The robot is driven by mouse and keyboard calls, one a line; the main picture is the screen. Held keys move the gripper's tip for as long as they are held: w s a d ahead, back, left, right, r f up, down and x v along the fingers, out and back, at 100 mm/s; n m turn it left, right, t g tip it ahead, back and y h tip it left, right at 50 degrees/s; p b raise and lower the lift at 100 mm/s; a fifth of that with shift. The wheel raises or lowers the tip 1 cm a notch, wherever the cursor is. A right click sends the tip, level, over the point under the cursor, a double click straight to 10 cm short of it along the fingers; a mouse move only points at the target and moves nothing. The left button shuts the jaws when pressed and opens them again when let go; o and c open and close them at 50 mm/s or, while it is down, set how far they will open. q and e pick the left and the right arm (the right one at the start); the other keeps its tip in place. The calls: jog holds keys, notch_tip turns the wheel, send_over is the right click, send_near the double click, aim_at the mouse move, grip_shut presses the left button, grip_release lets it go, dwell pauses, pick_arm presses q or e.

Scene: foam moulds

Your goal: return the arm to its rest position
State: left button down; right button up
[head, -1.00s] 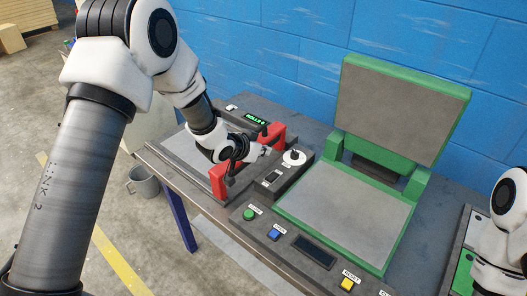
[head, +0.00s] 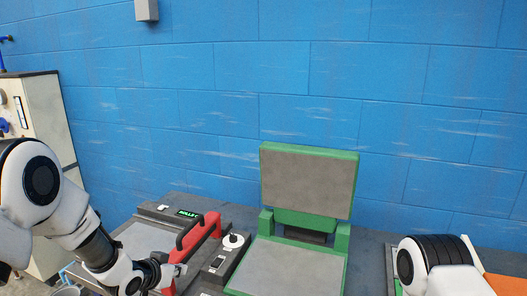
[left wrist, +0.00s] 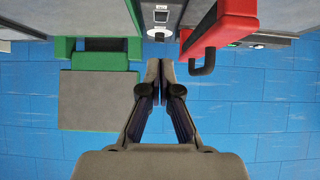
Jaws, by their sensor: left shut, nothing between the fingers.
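My left gripper (head: 180,270) is in the lower left of the head view, its arm coming in from the left. In the left wrist view its two fingers (left wrist: 160,66) meet at the tips with nothing between them. In the head view it overlaps the near end of a red bar with a black handle (head: 208,228); I cannot tell whether they touch. The bar also shows upper right in the wrist view (left wrist: 225,25), apart from the fingers. My right arm shows at the lower right of the head view, but its gripper is out of the picture.
A green-framed mould stands open, its grey lid (head: 308,182) upright and its lower plate (head: 288,270) bare. A control box with a white dial (head: 233,242) sits between it and the red bar. The blue wall (head: 300,70) is behind. A pale cabinet (head: 40,120) stands left.

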pick_arm(q)
jog(key=s+f+n+g+y, duration=0.15)
jog(key=s+f+g, duration=0.45)
jog(key=s+f, duration=1.35)
jog(key=s+a+f+n+g+y, duration=0.1)
jog(key=s+f+g, duration=0.1)
jog(key=s, duration=0.8)
jog(key=s+a+f+n+g+y, duration=0.1)
jog(key=s+a+f+n+g, duration=0.1)
jog(key=s, duration=0.9)
jog(key=shift+s, duration=0.2)
